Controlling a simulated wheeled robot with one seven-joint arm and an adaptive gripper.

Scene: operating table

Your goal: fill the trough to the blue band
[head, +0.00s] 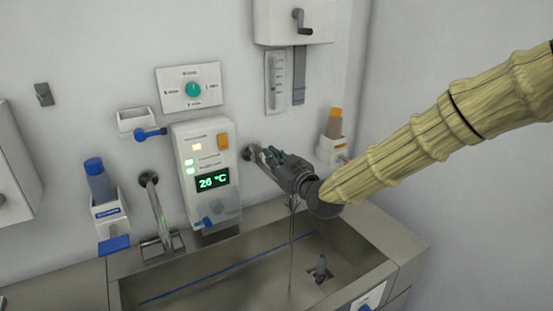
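The steel trough (386,268) is at the bottom of the head view, its near part cut off. The blue band (235,265) runs along its back inner wall. A thin stream (291,245) falls into it from around the end of the wall tap (268,166). I cannot make out a water surface or its level. My gripper (300,180) is at the tap's outer end, below the yellow-sleeved arm. Its fingers overlap the tap, so their opening and contact are unclear.
An orange-capped bottle (334,123) is behind my arm. A crank-handled dispenser (295,20) is above.

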